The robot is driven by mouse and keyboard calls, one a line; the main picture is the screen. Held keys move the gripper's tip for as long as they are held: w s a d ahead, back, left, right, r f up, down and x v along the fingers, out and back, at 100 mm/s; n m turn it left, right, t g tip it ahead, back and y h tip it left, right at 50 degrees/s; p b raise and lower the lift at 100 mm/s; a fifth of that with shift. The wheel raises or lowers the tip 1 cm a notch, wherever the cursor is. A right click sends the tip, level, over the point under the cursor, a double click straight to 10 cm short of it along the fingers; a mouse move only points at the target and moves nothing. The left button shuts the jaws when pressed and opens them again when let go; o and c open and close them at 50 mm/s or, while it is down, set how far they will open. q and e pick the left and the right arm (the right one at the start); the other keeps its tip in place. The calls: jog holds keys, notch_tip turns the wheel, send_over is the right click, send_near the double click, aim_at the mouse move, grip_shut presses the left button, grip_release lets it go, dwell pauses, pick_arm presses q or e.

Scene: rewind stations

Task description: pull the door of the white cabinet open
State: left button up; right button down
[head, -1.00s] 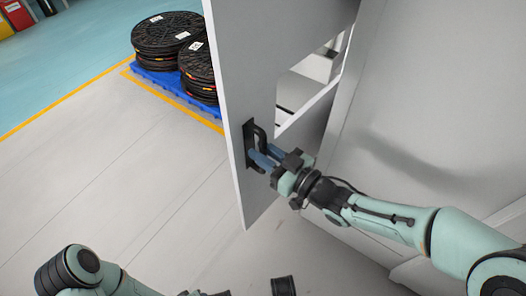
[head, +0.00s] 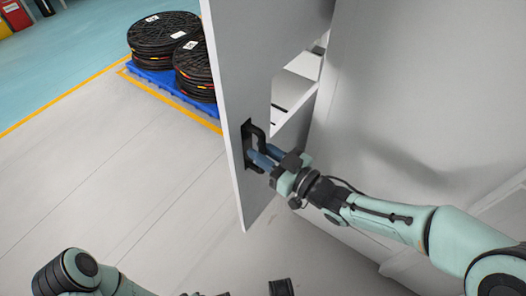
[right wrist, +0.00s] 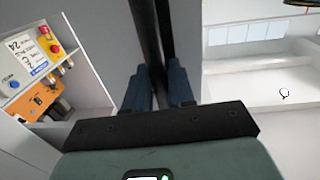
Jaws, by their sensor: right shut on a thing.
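The white cabinet's door (head: 232,85) stands ajar as a grey-white panel in the head view. Its black handle (head: 247,140) sits near the panel's left edge. My right gripper (head: 262,160) is shut on this handle, with its blue fingers around the bar. In the right wrist view, the dark handle bar (right wrist: 147,30) runs upright between the blue fingertips (right wrist: 160,88). The cabinet's pale side (head: 420,90) fills the right of the head view. Its shelves (head: 297,85) show in the gap beside the door.
Black reels (head: 165,35) are stacked on a blue pallet (head: 170,80) behind the door at left, inside a yellow floor line (head: 50,100). Pale floor (head: 110,180) left of the door is clear. The right wrist view shows a panel with buttons (right wrist: 35,60) at left.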

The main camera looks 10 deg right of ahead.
jog(key=c, duration=1.1)
grip_release()
pick_arm(q)
jog(key=shift+w+d+r+t+p, duration=0.15)
jog(key=shift+w+r+t+p, duration=0.3)
jog(key=shift+w+r, duration=0.5)
pick_arm(e)
jog(key=v, duration=1.3)
jog(key=shift+s, duration=0.15)
jog(key=shift+d, duration=0.1)
